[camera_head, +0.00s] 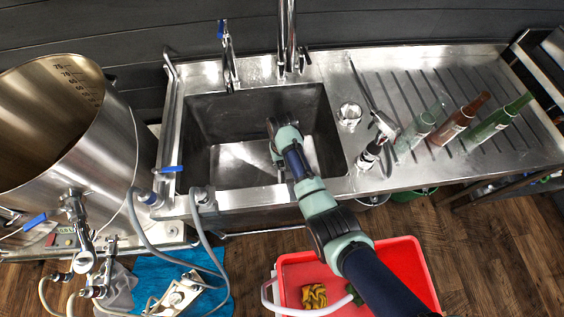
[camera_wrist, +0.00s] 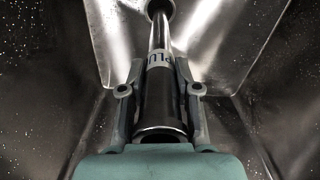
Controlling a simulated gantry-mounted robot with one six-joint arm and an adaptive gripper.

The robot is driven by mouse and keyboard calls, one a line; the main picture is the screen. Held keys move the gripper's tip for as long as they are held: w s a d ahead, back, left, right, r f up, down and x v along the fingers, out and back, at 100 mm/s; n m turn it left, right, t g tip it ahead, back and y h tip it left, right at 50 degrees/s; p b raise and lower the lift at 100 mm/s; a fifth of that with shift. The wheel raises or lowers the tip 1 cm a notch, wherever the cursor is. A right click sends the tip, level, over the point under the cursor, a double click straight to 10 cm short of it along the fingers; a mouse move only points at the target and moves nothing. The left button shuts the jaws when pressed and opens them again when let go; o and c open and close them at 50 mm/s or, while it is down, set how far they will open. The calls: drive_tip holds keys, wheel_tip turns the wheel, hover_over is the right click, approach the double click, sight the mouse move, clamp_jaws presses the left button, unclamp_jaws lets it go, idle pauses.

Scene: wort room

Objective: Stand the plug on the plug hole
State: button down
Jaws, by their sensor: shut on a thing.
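My gripper (camera_wrist: 159,78) is shut on the plug (camera_wrist: 161,42), a shiny metal tube with a black sleeve and a pale band with dark lettering. My gripper and the plug are inside the steel sink basin (camera_head: 205,112).
A tap (camera_head: 287,45) and a blue-handled valve (camera_head: 228,58) stand behind the basin. A large steel kettle (camera_head: 85,130) is left. A red tub (camera_head: 400,262) sits below.

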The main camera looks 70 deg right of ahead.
drive_tip(key=shift+f, duration=0.15)
drive_tip(key=c, duration=0.7)
unclamp_jaws()
drive_tip(key=shift+c, duration=0.2)
drive_tip(key=shift+f, duration=0.1)
wheel_tip(320, 180, up, 12)
drive_tip(key=shift+r, duration=0.1)
